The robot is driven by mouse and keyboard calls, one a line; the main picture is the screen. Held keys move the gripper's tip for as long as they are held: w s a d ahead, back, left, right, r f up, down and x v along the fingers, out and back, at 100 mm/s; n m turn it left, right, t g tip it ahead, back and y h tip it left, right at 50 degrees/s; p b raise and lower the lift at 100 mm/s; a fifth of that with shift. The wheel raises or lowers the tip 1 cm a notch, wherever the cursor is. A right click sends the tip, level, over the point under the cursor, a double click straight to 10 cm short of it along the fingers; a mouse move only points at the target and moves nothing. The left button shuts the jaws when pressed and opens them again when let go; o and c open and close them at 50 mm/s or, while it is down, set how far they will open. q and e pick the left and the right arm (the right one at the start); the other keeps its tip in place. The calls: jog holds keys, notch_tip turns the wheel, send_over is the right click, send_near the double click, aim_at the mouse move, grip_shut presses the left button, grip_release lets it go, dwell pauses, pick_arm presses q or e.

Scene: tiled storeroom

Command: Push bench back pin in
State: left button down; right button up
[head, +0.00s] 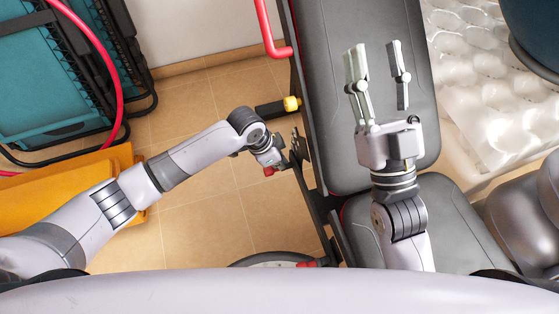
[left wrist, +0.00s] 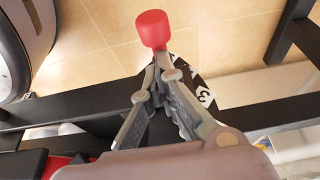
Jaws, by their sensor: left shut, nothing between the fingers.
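The bench back pin shows a red knob (left wrist: 152,28) in the left wrist view, just beyond my left fingertips, beside the black bench frame. In the head view the red knob (head: 268,171) shows just below my left gripper (head: 290,150). My left gripper (left wrist: 163,62) is shut and empty, its tips close to the knob; I cannot tell if they touch it. The grey bench back (head: 345,110) lies right of that gripper. My right gripper (head: 376,65) is open and empty above the bench back.
A dark plate with white marks (left wrist: 204,98) sits behind my left fingers. The grey seat pad (head: 455,225) is nearer. Folded teal chairs (head: 55,75) and a yellow item (head: 70,190) stand left; tiled floor between is clear.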

pick_arm(q)
jog(key=shift+s+a+p, duration=0.25)
jog(key=shift+a+p, duration=0.5)
jog(key=shift+p, duration=0.3)
jog(key=shift+a, duration=0.1)
pick_arm(e)
jog(key=w+f+g+h, duration=0.2)
jog(key=f+g, duration=0.4)
jog(key=f, duration=0.3)
jog(key=shift+w+d+f, duration=0.25)
jog(key=shift+w+f, duration=0.05)
jog(key=shift+w, duration=0.5)
pick_arm(q)
jog(key=v, duration=1.2)
